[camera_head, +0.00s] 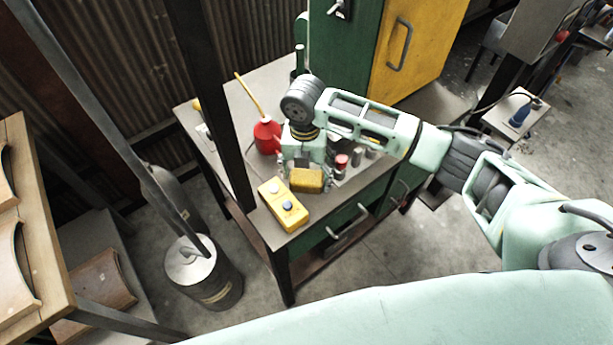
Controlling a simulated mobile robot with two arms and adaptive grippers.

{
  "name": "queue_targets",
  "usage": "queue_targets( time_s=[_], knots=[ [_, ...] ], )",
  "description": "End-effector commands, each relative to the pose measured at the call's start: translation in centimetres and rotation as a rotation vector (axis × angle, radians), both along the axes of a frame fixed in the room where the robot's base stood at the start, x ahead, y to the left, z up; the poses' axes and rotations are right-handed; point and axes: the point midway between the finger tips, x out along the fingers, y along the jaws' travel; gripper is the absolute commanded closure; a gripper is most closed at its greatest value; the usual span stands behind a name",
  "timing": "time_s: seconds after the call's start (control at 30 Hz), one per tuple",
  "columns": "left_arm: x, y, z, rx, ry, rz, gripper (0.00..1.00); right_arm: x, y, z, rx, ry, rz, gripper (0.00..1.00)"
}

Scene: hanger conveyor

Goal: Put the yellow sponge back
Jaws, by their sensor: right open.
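The yellow sponge (307,181) is a small dark-yellow block near the front of the grey bench top (226,110). My right gripper (305,176) reaches over the bench, pointing down, with its fingers open at either side of the sponge. I cannot tell whether the fingers touch it, or whether the sponge rests fully on the bench. My left gripper is not in view.
A yellow control box (283,205) with buttons lies just left of the sponge at the bench corner. A red oil can (267,136) stands behind. Small cans (341,162) stand right of the gripper. A dark post (222,110) rises left.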

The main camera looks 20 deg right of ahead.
Motion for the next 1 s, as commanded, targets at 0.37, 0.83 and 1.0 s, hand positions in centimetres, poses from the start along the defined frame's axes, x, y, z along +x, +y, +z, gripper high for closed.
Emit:
queue_targets(
  time_s=[0.37, 0.83, 1.0],
  knots=[
    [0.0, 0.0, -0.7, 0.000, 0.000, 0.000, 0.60, 0.2, 0.1, 7.8, 0.001, -0.005, 0.000, 0.27],
    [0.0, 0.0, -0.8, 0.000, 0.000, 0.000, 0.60, 0.1, 0.2, 9.9, 0.001, 0.000, -0.001, 0.27],
    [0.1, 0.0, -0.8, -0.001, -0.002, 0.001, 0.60, 0.1, 0.2, 9.8, 0.001, 0.000, -0.002, 0.27]
  ],
)
